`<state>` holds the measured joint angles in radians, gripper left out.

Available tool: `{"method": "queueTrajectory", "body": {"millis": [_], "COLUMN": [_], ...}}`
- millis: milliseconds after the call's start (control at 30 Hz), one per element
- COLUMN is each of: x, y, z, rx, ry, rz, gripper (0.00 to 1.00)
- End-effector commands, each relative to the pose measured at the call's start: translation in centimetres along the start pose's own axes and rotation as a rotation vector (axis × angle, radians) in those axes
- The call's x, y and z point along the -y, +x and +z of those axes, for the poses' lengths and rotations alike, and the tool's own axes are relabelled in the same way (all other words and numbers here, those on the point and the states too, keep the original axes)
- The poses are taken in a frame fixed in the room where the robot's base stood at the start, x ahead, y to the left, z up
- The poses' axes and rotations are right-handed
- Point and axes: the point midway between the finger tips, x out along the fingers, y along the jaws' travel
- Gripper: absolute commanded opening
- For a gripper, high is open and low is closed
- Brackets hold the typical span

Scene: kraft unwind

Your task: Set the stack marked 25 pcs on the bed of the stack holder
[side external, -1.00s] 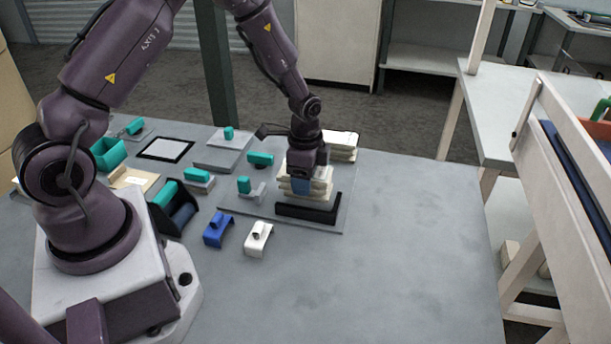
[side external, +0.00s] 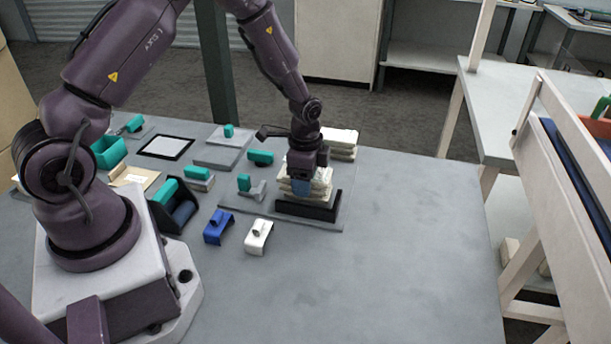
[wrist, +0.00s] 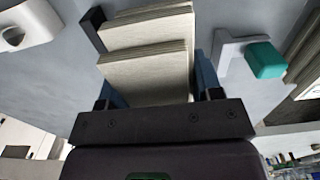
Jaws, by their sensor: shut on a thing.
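My gripper (side external: 303,182) is shut on a cream stack of sheets (side external: 320,183), with a blue finger on its near side. In the wrist view the blue fingers (wrist: 157,84) flank the stack (wrist: 146,75). No 25 pcs mark is legible. The black stack holder (side external: 307,211) stands on a grey board, its low walls in front of and beside the stack. A black wall of it shows in the wrist view (wrist: 92,28). The stack is at the holder, low down; whether it touches the bed is hidden.
More cream sheets (side external: 341,141) lie behind the gripper. A teal-knobbed grey fixture (side external: 254,190) is just left of the holder. Blue (side external: 218,228) and white (side external: 258,238) brackets lie in front. The table's right side (side external: 420,250) is clear.

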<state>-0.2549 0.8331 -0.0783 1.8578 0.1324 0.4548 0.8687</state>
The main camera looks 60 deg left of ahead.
Motion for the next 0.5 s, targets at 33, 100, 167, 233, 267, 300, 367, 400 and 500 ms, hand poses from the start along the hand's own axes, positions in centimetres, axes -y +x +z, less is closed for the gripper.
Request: {"method": "queueTrajectory", "body": {"millis": [33, 100, 167, 233, 267, 300, 367, 400, 500], "x": [0.02, 0.01, 0.01, 0.0, 0.0, 0.0, -0.01, -0.01, -0.01], "y": [-0.01, -0.01, 0.0, 0.05, 0.09, 0.15, 0.29, 0.39, 0.65], "z": [-0.01, -0.01, -0.01, -0.01, -0.01, 0.0, 0.0, 0.0, 0.0], "rx": [0.0, 0.0, 0.0, 0.0, 0.0, 0.0, 0.0, 0.0, 0.0], "ry": [0.0, 0.0, 0.0, 0.0, 0.0, 0.0, 0.0, 0.0, 0.0], "rz": [0.0, 0.0, 0.0, 0.0, 0.0, 0.0, 0.0, 0.001, 0.0], "gripper": [0.34, 0.34, 0.34, 0.34, 0.34, 0.34, 0.34, 0.34, 0.34]}}
